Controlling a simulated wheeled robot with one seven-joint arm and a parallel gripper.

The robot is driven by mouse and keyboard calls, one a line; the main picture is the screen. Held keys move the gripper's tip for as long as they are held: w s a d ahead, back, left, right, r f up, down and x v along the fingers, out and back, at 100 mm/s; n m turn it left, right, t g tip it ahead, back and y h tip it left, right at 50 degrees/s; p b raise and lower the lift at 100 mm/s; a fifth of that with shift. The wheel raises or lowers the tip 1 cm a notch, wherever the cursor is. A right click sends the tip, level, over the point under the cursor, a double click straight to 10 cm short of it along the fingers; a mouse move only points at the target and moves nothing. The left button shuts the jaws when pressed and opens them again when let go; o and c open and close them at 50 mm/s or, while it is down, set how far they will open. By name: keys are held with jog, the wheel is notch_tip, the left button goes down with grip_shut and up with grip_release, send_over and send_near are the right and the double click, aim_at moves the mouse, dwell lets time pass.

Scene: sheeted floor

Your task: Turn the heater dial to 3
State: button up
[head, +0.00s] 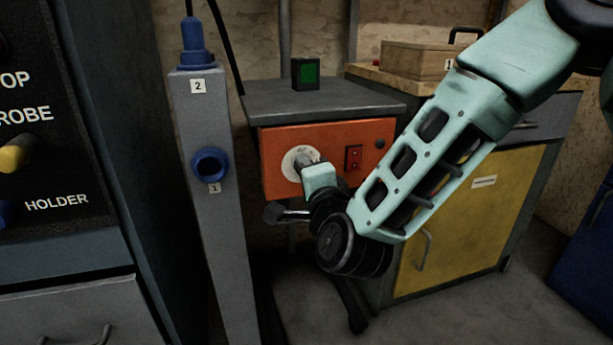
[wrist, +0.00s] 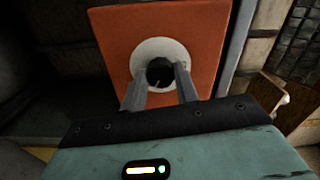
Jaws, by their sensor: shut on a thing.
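The heater is an orange-fronted box (head: 335,136) with a round white dial plate (head: 291,160) on its left part. The plate also shows in the wrist view (wrist: 145,55), with a dark round knob (wrist: 160,72) at its middle. My gripper (wrist: 163,82) is shut on the knob, one finger on each side. The dial's numbers cannot be read. A red switch (head: 354,158) sits right of the dial.
A grey post (head: 205,130) with blue sockets stands left of the heater. A dark block with a green face (head: 306,73) sits on the heater's grey top. A yellow-doored cabinet (head: 470,215) with a wooden box (head: 415,60) on it stands right, behind my arm.

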jog(key=shift+f, duration=0.1)
dwell(0.4)
jog(key=o, duration=1)
